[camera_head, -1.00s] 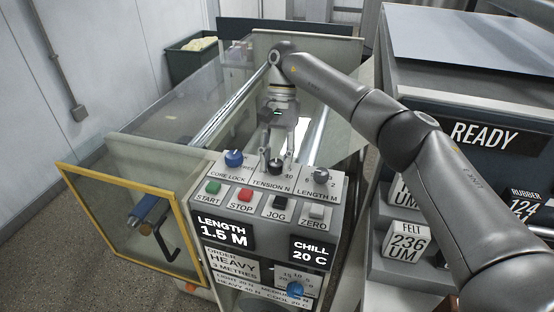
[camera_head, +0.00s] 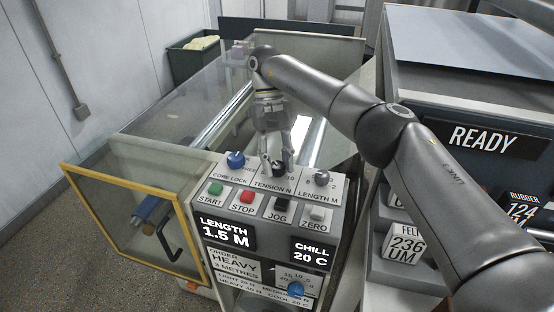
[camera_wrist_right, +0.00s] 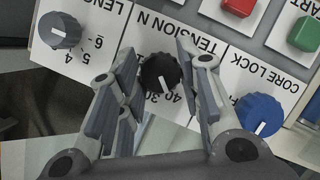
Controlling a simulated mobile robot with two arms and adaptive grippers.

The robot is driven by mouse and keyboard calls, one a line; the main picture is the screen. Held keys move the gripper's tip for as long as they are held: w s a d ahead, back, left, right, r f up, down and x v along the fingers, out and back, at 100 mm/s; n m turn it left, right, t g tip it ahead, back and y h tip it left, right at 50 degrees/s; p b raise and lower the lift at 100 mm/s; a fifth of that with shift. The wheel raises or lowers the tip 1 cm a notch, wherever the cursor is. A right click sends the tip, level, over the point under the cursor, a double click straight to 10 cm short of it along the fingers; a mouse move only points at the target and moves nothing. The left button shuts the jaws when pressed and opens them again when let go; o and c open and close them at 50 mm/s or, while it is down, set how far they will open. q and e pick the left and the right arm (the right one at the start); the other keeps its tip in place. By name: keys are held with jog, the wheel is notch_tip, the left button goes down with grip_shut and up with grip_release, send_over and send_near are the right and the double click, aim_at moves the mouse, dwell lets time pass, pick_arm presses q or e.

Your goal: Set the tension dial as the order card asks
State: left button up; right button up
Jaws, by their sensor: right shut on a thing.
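The black tension dial (camera_head: 279,169) sits on the sloped panel top between the core lock knob and the length knob. My right gripper (camera_head: 278,165) is shut on it from above. In the right wrist view the dial (camera_wrist_right: 160,70) lies between the fingers of the gripper (camera_wrist_right: 158,62). Its white mark points toward the partly hidden 40 and 30 numbers; the exact setting is hard to tell. The order card (camera_head: 236,266) reads HEAVY, 3 METRES. A small chart (camera_head: 250,290) below it reads HEAVY 40 N. My left gripper is out of view.
The blue core lock knob (camera_head: 235,160) and grey length knob (camera_head: 321,177) stand close on either side. Green (camera_head: 215,188), red (camera_head: 247,196), black (camera_head: 281,204) and grey (camera_head: 317,213) buttons lie in front. A yellow-framed guard (camera_head: 128,182) stands at left.

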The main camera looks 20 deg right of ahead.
aim_at(277, 163)
jog(key=shift+r, duration=0.1)
jog(key=o, duration=1)
jog(key=shift+o, duration=0.2)
notch_tip(277, 163, up, 10)
dwell(0.3)
dwell(0.4)
